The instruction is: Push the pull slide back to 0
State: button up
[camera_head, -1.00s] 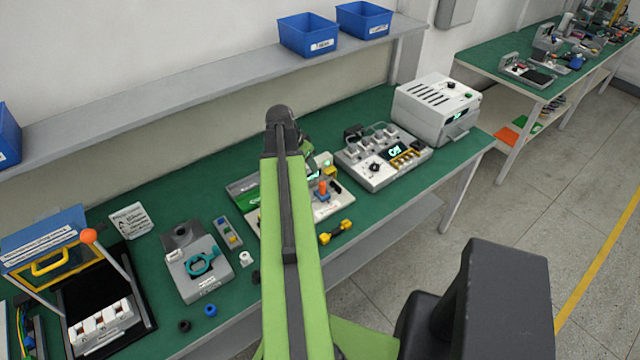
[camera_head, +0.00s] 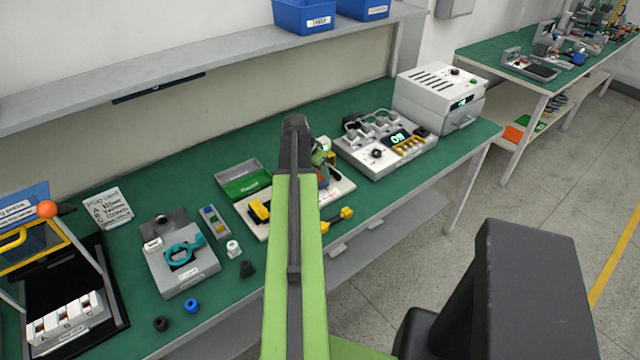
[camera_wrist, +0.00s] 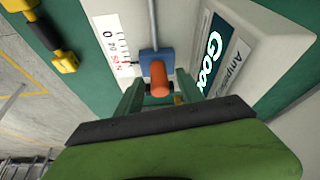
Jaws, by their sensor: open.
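The pull slide (camera_wrist: 157,58) is a blue block with an orange knob (camera_wrist: 158,80) in the wrist view. It sits on a thin metal rod beside a white scale (camera_wrist: 112,45) marked from 0 to 50 N. The block is by the 50 end, away from the 0. My gripper (camera_wrist: 160,95) is open, with its green fingers on both sides of the orange knob. I cannot tell whether either finger touches it. In the head view my arm mostly hides the slide and its white base plate (camera_head: 343,189).
A display (camera_wrist: 212,58) reading "Good" stands close to the right of the slide in the wrist view. A yellow and black piece (camera_wrist: 50,40) lies to the left. In the head view a white console (camera_head: 385,150) stands right of my arm, and a teal-handled fixture (camera_head: 195,272) stands left.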

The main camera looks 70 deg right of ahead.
jog(key=shift+d+f, duration=0.15)
jog(key=shift+f, duration=0.3)
jog(key=shift+r, duration=0.1)
jog(key=shift+c, duration=0.3)
grip_shut()
dwell(0.8)
